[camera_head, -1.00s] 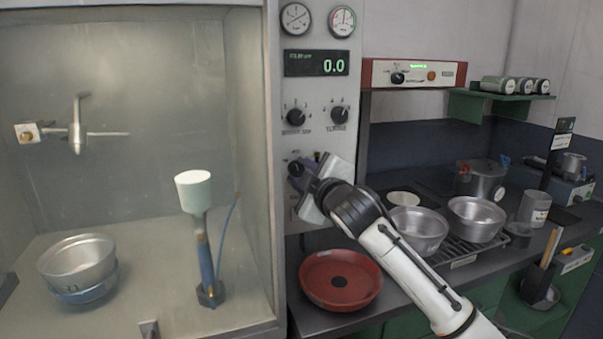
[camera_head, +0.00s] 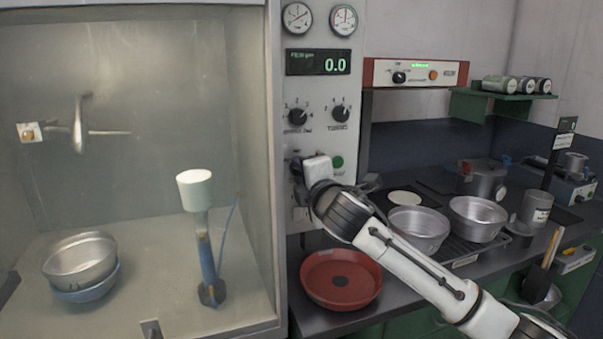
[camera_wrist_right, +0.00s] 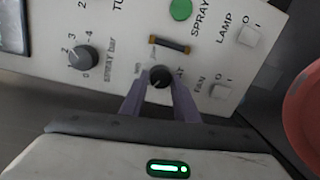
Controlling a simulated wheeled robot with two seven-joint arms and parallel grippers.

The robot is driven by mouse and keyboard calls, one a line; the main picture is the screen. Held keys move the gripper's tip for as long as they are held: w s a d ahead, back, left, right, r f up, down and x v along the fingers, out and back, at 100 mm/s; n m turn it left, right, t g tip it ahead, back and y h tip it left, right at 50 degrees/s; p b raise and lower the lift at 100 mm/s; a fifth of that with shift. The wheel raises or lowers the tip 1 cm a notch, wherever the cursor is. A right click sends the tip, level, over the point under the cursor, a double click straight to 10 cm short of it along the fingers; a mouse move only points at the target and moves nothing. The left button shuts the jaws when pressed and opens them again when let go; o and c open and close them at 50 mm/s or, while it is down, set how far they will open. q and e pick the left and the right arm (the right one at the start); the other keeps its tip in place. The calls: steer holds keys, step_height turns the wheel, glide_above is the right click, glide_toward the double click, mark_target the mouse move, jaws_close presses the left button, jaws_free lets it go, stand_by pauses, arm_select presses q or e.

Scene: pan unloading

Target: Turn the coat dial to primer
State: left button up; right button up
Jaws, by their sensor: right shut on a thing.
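The coat dial (camera_wrist_right: 160,76) is a small dark round knob on the pale control panel (camera_wrist_right: 120,75). In the right wrist view it sits between the two purple-grey fingers of my right gripper (camera_wrist_right: 159,88), which is shut on it. The fingers cover part of its printed labels, and I cannot read where its pointer stands. In the head view my right gripper (camera_head: 303,168) is against the panel below the two upper knobs and hides most of the dial. My left gripper is not in view.
The spray bar knob (camera_wrist_right: 83,57), green spray button (camera_wrist_right: 181,9), lamp switch (camera_wrist_right: 249,36) and fan switch (camera_wrist_right: 220,91) are close around the dial. A red pan (camera_head: 341,280) lies on the bench below my right arm. The spray booth (camera_head: 150,255) is at left.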

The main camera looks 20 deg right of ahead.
steer(key=shift+f, duration=0.15)
stand_by(0.3)
steer(key=o, duration=1)
steer(key=shift+o, duration=0.2)
steer(key=shift+s, duration=0.1)
steer(key=s+r+b, duration=0.1)
steer(key=s, duration=0.9)
steer(key=shift+a, duration=0.1)
